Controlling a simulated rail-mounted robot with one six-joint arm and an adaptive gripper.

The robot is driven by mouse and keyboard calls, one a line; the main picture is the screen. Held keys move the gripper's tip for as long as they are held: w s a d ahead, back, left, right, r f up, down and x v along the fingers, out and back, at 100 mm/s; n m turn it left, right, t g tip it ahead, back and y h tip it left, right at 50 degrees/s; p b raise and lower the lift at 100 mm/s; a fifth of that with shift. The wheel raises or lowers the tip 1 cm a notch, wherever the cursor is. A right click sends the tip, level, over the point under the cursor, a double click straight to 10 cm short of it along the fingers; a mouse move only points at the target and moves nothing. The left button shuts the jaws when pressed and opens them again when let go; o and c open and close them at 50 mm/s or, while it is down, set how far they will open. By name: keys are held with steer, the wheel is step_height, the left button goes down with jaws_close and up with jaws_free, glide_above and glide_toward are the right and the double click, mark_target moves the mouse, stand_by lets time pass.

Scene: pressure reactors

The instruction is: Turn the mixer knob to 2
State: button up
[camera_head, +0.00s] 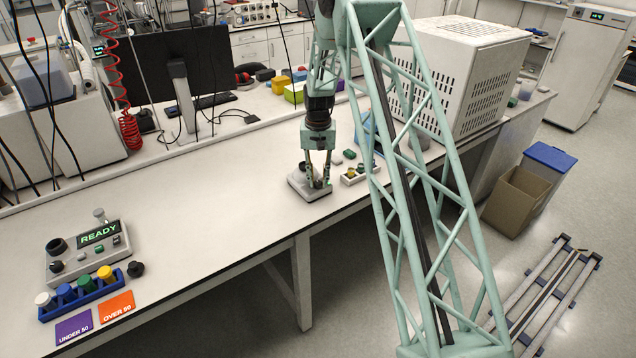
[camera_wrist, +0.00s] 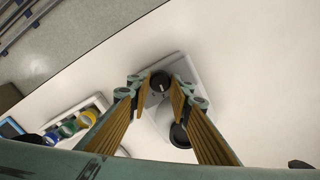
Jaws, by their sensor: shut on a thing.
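The mixer (camera_head: 300,188) is a small pale box on the white bench, below my arm in the head view. In the wrist view its pale body (camera_wrist: 194,72) shows between and beyond the fingers. Its knob (camera_wrist: 160,80) is dark and round with a light pointer mark. My gripper (camera_head: 318,183) points straight down onto the mixer. In the wrist view my gripper (camera_wrist: 161,86) has a fingertip on each side of the knob and is shut on it. A dark round part of the mixer (camera_wrist: 180,135) is partly behind the right finger. The number the mark points to cannot be read.
A small rack with coloured caps (camera_head: 354,176) stands just right of the mixer. A station reading READY (camera_head: 98,234) and a blue vial rack (camera_head: 85,290) stand at the left. A large white vented box (camera_head: 455,75) stands at the right.

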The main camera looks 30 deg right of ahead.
mark_target(318, 182)
steer(key=shift+m+b, duration=0.3)
steer(key=shift+m, duration=0.6)
steer(key=o, duration=0.9)
step_height(318, 182, up, 12)
stand_by(0.4)
steer(key=shift+r, duration=0.1)
stand_by(0.5)
